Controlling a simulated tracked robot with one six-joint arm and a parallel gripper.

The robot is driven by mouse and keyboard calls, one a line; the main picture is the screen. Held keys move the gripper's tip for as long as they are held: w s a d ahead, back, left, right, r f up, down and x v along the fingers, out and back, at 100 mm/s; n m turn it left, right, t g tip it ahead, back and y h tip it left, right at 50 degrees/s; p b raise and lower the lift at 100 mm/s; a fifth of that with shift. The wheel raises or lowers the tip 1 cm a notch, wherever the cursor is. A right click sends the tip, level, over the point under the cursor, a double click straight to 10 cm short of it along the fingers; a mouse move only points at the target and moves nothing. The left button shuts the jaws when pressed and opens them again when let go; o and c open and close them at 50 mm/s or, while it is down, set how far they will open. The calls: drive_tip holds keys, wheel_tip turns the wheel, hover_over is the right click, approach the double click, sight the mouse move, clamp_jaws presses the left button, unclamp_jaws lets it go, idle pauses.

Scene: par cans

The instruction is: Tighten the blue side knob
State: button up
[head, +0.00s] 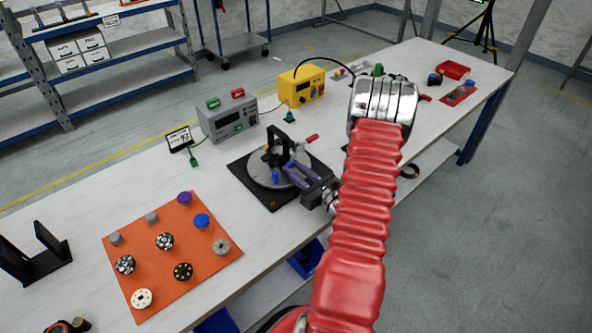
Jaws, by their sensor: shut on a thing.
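A round grey turntable (262,180) on a black square base (246,188) carries a black upright fixture (276,138) near the middle of the bench. Small blue parts show on the fixture; the one at my fingertips (289,167) appears to be the blue side knob. My gripper (291,168) reaches in from the right with purple-grey fingers. It is shut on what looks like that knob. The fingers hide most of the knob, and its thread and seating cannot be seen.
An orange mat (140,255) at the front left holds several round knobs and caps. A black bracket (36,255) stands left of it. A grey meter (228,120) and a yellow unit (301,85) stand behind the turntable.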

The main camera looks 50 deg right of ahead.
drive_tip(key=shift+m, duration=2.1)
drive_tip(key=o, duration=1.1)
drive_tip(key=shift+s, duration=0.1)
drive_tip(key=s, duration=0.4)
drive_tip(key=s+a, duration=0.1)
drive_tip(key=s, duration=0.8)
drive_tip(key=shift+s+a, duration=0.2)
drive_tip(key=shift+s, duration=0.05)
